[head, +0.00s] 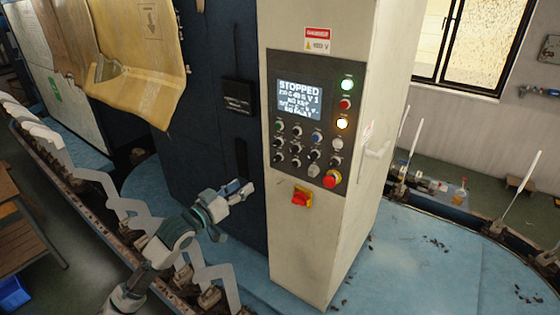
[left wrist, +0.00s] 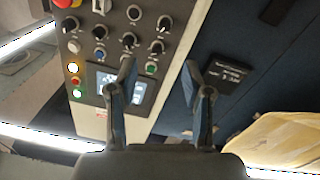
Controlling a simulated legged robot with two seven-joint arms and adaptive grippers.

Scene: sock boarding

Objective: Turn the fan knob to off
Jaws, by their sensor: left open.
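The control panel (head: 309,98) is a dark plate on the front of a cream cabinet, with a lit screen (head: 299,98) reading STOPPED. Below the screen are rows of small black knobs (head: 296,147) and coloured buttons. Their labels are too small to read, so I cannot tell which is the fan knob. My left gripper (head: 243,189) is open and empty, left of the cabinet and lower than the knobs. In the left wrist view the panel appears upside down, with several knobs (left wrist: 129,39) beyond the open fingers (left wrist: 159,82). My right gripper is not in view.
A red emergency button (head: 331,179) and a red-and-yellow switch (head: 301,197) sit below the knobs. A black box (head: 238,97) is on the dark blue wall to the left. A rail with grey sock boards (head: 120,204) runs along the lower left. A yellowish sheet (head: 147,60) hangs above.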

